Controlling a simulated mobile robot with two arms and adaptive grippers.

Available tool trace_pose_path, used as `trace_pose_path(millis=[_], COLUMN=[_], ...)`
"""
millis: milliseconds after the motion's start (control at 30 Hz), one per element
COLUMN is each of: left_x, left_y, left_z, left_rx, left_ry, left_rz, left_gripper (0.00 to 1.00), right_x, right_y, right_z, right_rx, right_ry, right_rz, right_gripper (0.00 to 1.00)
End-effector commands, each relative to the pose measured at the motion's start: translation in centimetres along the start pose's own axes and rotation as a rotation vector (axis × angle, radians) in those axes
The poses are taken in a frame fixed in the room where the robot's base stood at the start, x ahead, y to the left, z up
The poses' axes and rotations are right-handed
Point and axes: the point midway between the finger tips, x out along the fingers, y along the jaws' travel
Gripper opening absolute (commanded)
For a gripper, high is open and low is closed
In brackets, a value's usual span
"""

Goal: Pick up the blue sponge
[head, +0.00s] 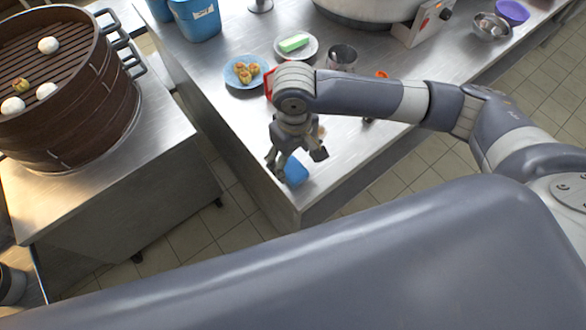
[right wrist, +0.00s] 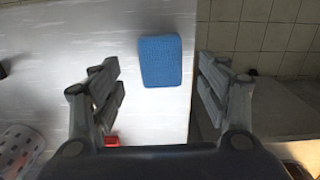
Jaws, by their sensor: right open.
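The blue sponge (head: 295,171) lies on the steel table near its front corner in the head view, partly hidden by my right gripper. In the right wrist view the blue sponge (right wrist: 160,61) lies flat close to the table's edge. My right gripper (head: 296,164) is above it and points down. In the right wrist view the fingers of my right gripper (right wrist: 160,82) are spread apart, one to each side of the sponge in the picture, with nothing between them held. My left gripper is in neither view.
The steel table (head: 222,97) holds a blue plate with yellow food (head: 231,77), a plate with a green and white block (head: 294,43), a metal cup (head: 342,56) and blue containers (head: 196,18). A bamboo steamer with buns (head: 70,120) stands on another counter at left.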

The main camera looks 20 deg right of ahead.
Motion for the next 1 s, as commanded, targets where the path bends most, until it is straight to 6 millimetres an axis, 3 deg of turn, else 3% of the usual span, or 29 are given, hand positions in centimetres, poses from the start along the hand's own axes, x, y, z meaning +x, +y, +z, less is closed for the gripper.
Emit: trace_pose_path(millis=[300,567,600,800,1000], left_x=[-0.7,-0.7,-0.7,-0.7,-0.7], left_y=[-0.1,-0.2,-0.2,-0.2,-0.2], left_z=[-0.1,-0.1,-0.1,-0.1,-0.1], left_rx=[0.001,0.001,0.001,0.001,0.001], left_ry=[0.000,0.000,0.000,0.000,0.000], left_rz=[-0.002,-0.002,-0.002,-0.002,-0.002], left_gripper=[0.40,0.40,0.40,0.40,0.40], right_x=[4.3,4.7,4.7,4.7,4.7], right_y=[-0.1,-0.1,-0.1,-0.1,-0.1], right_z=[-0.1,-0.1,-0.1,-0.1,-0.1], right_rx=[-0.001,-0.003,-0.003,-0.003,-0.002], right_ry=[-0.002,-0.001,-0.001,-0.001,-0.001], right_rz=[0.000,0.000,0.000,0.000,0.000], right_gripper=[0.69,0.69,0.67,0.25,0.25])
